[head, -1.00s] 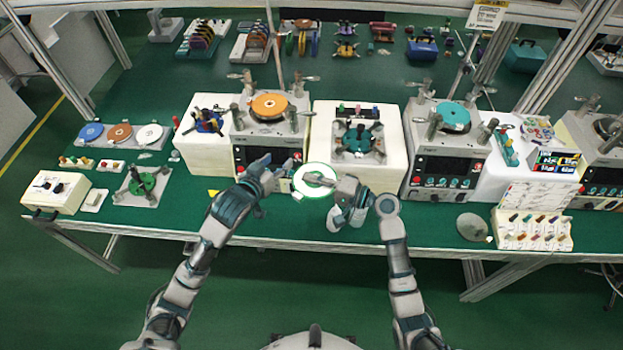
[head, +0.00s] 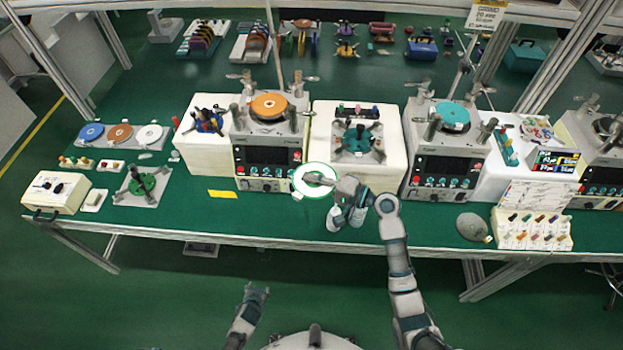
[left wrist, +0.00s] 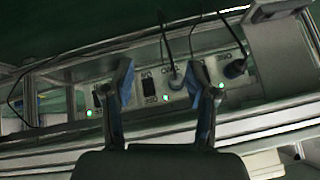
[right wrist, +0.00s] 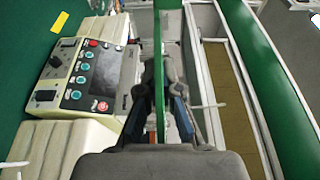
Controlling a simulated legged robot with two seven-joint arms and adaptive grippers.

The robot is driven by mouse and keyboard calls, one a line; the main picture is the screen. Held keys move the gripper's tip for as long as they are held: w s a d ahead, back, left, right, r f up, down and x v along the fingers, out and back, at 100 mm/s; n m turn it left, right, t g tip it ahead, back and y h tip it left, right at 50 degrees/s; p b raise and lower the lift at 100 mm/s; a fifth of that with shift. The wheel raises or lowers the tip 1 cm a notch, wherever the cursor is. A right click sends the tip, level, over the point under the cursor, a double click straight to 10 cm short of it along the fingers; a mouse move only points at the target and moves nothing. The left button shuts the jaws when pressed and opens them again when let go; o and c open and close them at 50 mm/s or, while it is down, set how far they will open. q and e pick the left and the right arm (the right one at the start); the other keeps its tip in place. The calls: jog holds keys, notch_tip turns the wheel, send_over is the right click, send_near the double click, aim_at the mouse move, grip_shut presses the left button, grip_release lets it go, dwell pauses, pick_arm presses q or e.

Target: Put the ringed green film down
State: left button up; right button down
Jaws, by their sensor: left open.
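The ringed green film (head: 302,184) is a pale disc with a green rim, in front of the orange-disc machine in the head view. My right gripper (head: 320,179) is shut on it and reaches over its face from the right. In the right wrist view the film shows edge-on as an upright green strip (right wrist: 160,40) between the fingers (right wrist: 166,100). I cannot tell whether the film touches the bench. My left gripper (head: 255,294) is low in the head view, in front of the bench and away from the film. Its fingers (left wrist: 165,85) are apart and empty.
Lapping machines (head: 268,150) and (head: 440,155) stand behind the film. A yellow card (head: 222,194) lies to its left and a grey disc (head: 472,227) to the right. A fixture with a green disc (head: 143,184) stands further left. The bench between card and fixture is clear.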

pick_arm(q)
jog(key=s+f+g, duration=0.2)
jog(key=s+f, duration=0.3)
jog(key=s, duration=0.6)
jog(key=s+a+f+g, duration=0.1)
jog(key=s+f+g, duration=0.1)
jog(key=s+f, duration=0.4)
jog(key=s+a+f+g, duration=0.1)
jog(key=s+f, duration=0.5)
jog(key=s, duration=0.9)
jog(key=shift+s+a+n+g+h, duration=0.3)
jog(key=shift+n+g, duration=0.1)
jog(key=shift+g, duration=0.5)
